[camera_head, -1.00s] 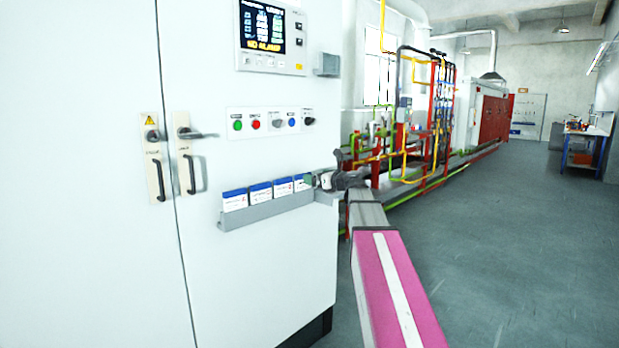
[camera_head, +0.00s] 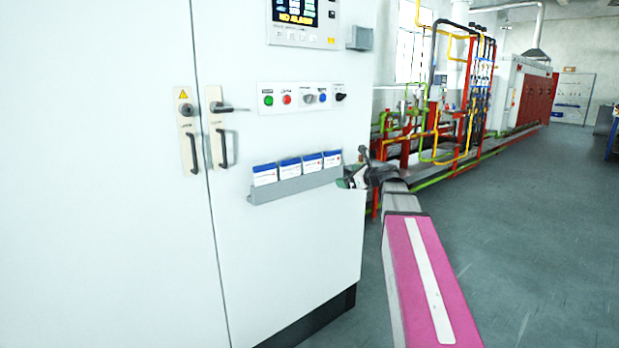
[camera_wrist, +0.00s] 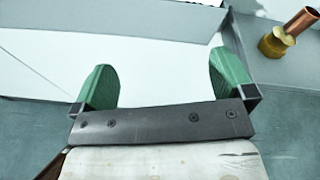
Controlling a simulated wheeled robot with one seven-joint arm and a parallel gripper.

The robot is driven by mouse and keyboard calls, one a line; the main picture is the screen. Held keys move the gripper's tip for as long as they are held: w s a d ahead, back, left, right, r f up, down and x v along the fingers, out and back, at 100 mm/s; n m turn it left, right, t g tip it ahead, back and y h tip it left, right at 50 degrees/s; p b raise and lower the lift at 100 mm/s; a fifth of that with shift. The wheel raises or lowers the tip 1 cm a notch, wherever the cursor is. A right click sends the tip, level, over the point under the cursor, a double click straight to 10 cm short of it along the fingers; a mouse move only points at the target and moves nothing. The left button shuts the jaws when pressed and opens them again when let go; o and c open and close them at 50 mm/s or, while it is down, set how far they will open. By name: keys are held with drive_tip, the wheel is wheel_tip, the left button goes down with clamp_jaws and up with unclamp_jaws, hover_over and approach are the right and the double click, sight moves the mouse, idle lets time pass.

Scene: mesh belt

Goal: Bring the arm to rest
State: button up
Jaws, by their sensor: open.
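My gripper (camera_wrist: 164,88) shows in the wrist view with its two green fingers well apart and nothing between them. Beyond the fingers is a plain white surface with a grey edge. In the head view my gripper (camera_head: 350,181) is small, at the end of my pink and grey arm, close to the right end of the grey card rack on the white cabinet (camera_head: 290,225). I cannot tell whether it touches the rack or the cabinet.
The grey rack (camera_head: 296,187) on the cabinet front holds several blue-and-white boxes. Above it are a button panel (camera_head: 303,97) and a display (camera_head: 295,12). Red, green and yellow pipework (camera_head: 440,120) stands behind my arm. The floor (camera_head: 530,230) to the right is clear.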

drive_tip(key=s+a+f+n+g+h, duration=0.15)
drive_tip(key=s+f+n, duration=0.25)
drive_tip(key=f, duration=0.4)
drive_tip(key=s+a+f+n+g+h, duration=0.1)
drive_tip(key=s+a+f+n+g, duration=0.2)
drive_tip(key=f, duration=0.5)
drive_tip(key=s+a+f+n+g+h, duration=0.1)
drive_tip(key=s+f+n+g, duration=0.1)
drive_tip(key=s+f+n, duration=0.5)
drive_tip(key=s+d+f+n+g+h, duration=0.1)
drive_tip(key=s+f+n+g+h, duration=0.4)
drive_tip(key=s+f+n, duration=0.6)
wheel_tip(320, 180, down, 5)
drive_tip(key=shift+s+d+r+g+h, duration=0.2)
drive_tip(key=shift+s+d+g+h, duration=0.2)
drive_tip(key=shift+s, duration=0.65)
